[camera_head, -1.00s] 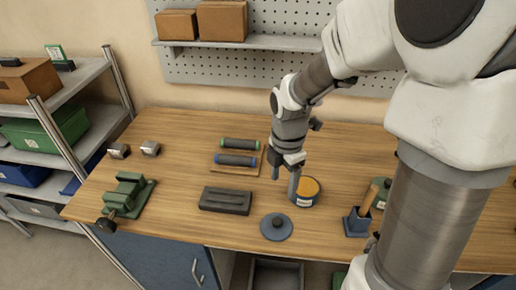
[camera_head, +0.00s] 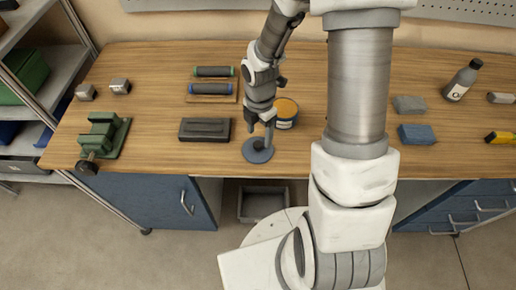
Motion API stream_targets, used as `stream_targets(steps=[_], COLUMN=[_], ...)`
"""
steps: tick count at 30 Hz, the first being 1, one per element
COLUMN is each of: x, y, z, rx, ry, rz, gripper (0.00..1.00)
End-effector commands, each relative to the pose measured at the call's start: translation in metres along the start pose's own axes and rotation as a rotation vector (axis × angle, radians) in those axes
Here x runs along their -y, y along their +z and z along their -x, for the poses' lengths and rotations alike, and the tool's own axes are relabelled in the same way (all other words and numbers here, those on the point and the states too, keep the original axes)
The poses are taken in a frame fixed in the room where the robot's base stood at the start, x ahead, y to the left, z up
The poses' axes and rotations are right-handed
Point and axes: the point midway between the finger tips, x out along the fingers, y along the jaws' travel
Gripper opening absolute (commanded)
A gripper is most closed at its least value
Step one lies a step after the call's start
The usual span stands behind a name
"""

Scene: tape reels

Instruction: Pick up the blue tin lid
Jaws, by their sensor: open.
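The blue tin lid (camera_head: 257,154) is a flat round disc lying on the wooden workbench near its front edge. Its middle is partly hidden by my gripper's fingers. My gripper (camera_head: 259,130) points down over the lid and is open, with its fingertips close to the lid's raised middle. I cannot tell whether the fingers touch it.
A dark grey block (camera_head: 205,130) lies left of the lid. A green vise (camera_head: 102,136) sits at the left. Two rollers (camera_head: 211,88) rest on a wooden board behind. Blue (camera_head: 416,134) and grey (camera_head: 408,105) blocks and a bottle (camera_head: 462,80) are at the right.

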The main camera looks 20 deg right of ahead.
Motion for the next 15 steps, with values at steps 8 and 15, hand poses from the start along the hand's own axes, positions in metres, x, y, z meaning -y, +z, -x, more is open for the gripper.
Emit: stream_targets(steps=[8, 15], x=[-0.005, -0.006], y=[-0.001, 0.0], z=[-0.036, -0.048], rx=[-0.002, 0.0], ry=[-0.003, 0.0], rz=[0.001, 0.0], gripper=[0.71, 0.71])
